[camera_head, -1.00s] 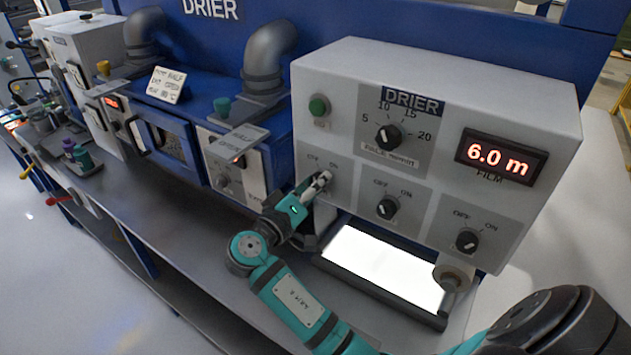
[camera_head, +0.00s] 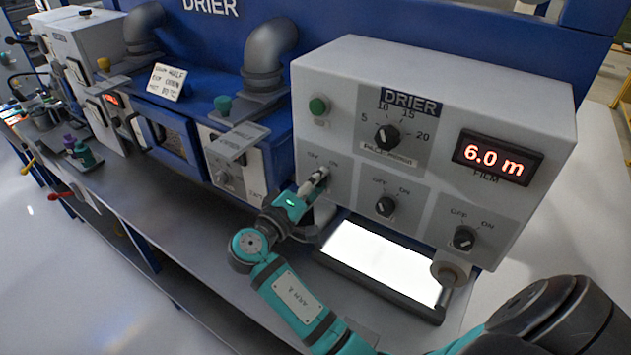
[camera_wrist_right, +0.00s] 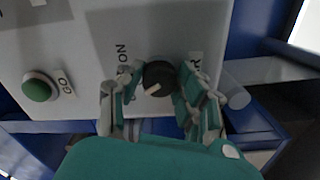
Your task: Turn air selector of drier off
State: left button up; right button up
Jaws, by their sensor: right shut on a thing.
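The drier control box (camera_head: 335,70) carries three selectors marked OFF and ON along its lower front. My right gripper (camera_head: 318,184) is at the leftmost one and covers its knob in the head view. In the right wrist view, the black knob (camera_wrist_right: 158,73) sits between the two fingers of my right gripper (camera_wrist_right: 153,88), which is shut on it. The knob's pale pointer mark faces lower left, away from the ON label (camera_wrist_right: 122,54). The OFF label is hidden there by a finger. A label beside the knob shows only its last letter, R. My left gripper is not in view.
A green GO button (camera_head: 318,106) is above the held selector. The middle selector (camera_head: 385,206) and right selector (camera_head: 463,238) are close by. A bright light panel (camera_head: 378,258) lies under the box, with a small roller (camera_head: 449,274) at its right.

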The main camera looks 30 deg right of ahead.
jog(key=o, duration=1.1)
jog(key=shift+o, duration=0.2)
jog(key=v, duration=0.7)
jog(key=shift+a, duration=0.2)
